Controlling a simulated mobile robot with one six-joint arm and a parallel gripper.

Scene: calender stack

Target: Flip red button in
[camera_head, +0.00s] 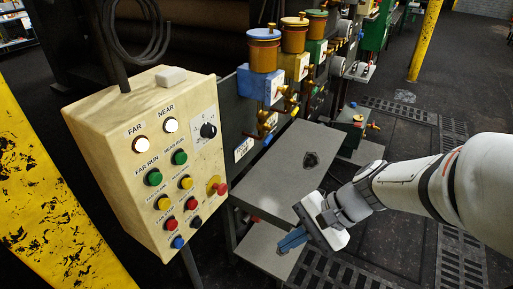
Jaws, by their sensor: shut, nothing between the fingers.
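A cream control box (88,119) stands at the left with two columns of buttons on its slanted face. A large red mushroom button (220,188) on a yellow base sits at the panel's right edge. Smaller red buttons (171,223) and (191,203) sit lower on the panel. My gripper (284,246) is at the lower middle, right of the box and apart from it. Its blue fingers are shut and empty, pointing left toward the panel's lower part. Whether any red button is pushed in cannot be told.
A grey metal cover (270,165) lies behind my gripper, right of the box. Blue, yellow and green lubricator units (262,85) stand behind it. A yellow scuffed post (45,200) is at the left. Floor grating (400,115) lies to the right.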

